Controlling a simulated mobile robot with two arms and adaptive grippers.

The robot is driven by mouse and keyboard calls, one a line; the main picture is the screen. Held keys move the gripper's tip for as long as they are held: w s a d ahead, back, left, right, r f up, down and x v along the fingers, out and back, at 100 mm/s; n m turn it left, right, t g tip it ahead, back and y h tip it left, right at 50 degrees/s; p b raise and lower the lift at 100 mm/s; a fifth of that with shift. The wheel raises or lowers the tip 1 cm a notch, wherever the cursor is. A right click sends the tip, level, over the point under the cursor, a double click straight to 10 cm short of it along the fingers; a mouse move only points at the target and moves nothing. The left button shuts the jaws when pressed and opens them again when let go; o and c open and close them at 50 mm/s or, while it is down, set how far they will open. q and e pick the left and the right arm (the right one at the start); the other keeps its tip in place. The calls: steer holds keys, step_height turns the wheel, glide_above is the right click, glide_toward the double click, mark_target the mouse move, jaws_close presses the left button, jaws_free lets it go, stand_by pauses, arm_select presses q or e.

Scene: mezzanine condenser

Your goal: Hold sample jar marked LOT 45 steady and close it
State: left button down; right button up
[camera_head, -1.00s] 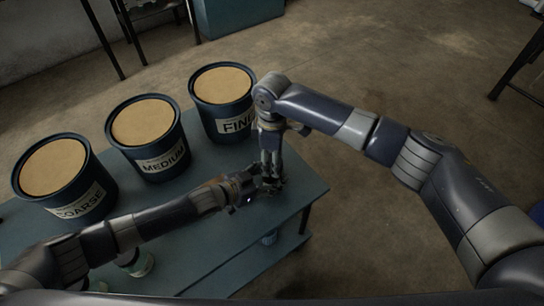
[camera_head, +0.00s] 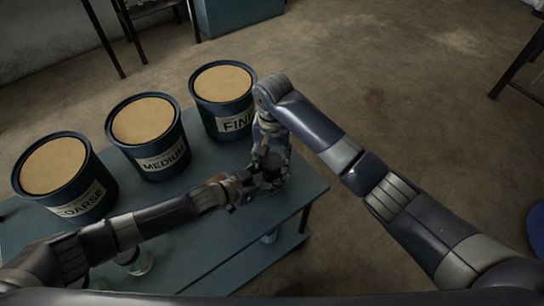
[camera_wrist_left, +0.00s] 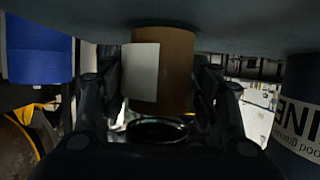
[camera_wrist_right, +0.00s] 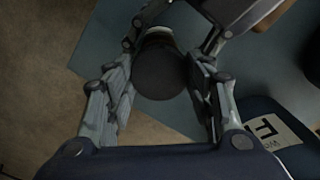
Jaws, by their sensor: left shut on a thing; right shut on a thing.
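In the left wrist view a brown jar (camera_wrist_left: 178,75) with a blank-looking white label (camera_wrist_left: 141,72) stands between my left fingers; no lettering is readable. That view is upside down, with the tabletop above. My left gripper (camera_head: 248,187) is shut on the jar near the table's right end. A dark oval rim (camera_wrist_left: 157,130) shows at the jar's top end. My right gripper (camera_head: 270,172) is shut on a dark round lid (camera_wrist_right: 160,72), which also shows in the head view (camera_head: 272,161). The lid is at the jar; whether it is seated is hidden.
The blue table (camera_head: 205,245) carries three tubs behind the grippers: COARSE (camera_head: 82,208), MEDIUM (camera_head: 165,165) and FINE (camera_head: 236,124). A small container (camera_head: 139,263) shows below my left forearm. Open floor lies beyond the table's right end.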

steer(key=m, duration=0.4)
steer(key=shift+a, duration=0.1)
steer(key=m, duration=0.4)
steer(key=shift+m, duration=0.3)
steer(key=m, duration=0.4)
steer(key=shift+m, duration=1.2)
steer(key=o, duration=0.7)
steer(key=shift+c, duration=0.2)
